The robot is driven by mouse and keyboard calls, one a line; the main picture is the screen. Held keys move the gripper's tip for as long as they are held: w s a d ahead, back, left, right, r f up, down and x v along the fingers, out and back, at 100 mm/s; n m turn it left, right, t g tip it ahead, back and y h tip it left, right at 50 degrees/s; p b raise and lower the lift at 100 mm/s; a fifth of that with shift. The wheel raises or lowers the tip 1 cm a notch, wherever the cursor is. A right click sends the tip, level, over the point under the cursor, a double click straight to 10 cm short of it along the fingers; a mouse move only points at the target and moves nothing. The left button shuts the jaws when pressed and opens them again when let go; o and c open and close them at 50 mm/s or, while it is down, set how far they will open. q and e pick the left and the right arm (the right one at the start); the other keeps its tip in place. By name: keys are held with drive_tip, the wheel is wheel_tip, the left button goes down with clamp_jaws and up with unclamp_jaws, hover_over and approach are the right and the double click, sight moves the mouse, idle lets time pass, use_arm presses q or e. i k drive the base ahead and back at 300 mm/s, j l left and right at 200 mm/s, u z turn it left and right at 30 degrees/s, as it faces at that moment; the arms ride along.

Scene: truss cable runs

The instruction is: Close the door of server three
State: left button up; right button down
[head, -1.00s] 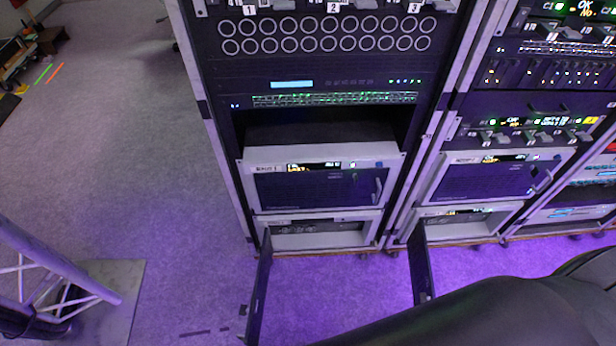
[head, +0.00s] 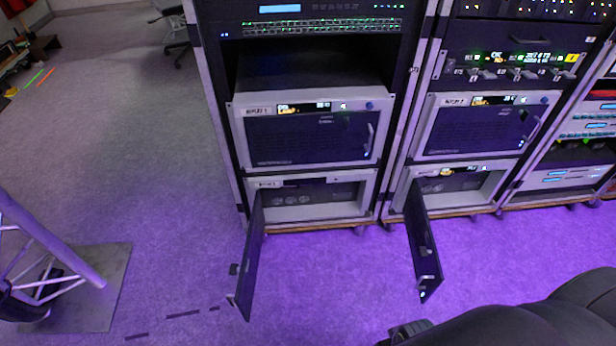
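Two lower server units stand open in neighbouring racks, their labels too small to read, so I cannot tell which is server three. The lower left unit (head: 318,200) has its dark door (head: 247,262) swung out towards me, hinged at its left edge. The lower right unit (head: 465,185) has its door (head: 424,245) swung out the same way, with a handle near its free end. My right arm shows as dark links at the bottom right, with no fingertips visible. My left gripper is out of the picture.
Closed servers with handles, one at upper left (head: 310,140) and one at upper right (head: 470,130), sit above the open ones. A truss foot on a plate (head: 95,305) stands at the lower left. The purple-lit floor between the doors is clear.

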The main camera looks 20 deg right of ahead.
sight(244, 298)
drive_tip(key=z, duration=0.85)
drive_tip(key=j+z, duration=0.3)
drive_tip(key=j, duration=0.55)
drive_tip(key=j+z, duration=0.35)
drive_tip(key=j, duration=1.05)
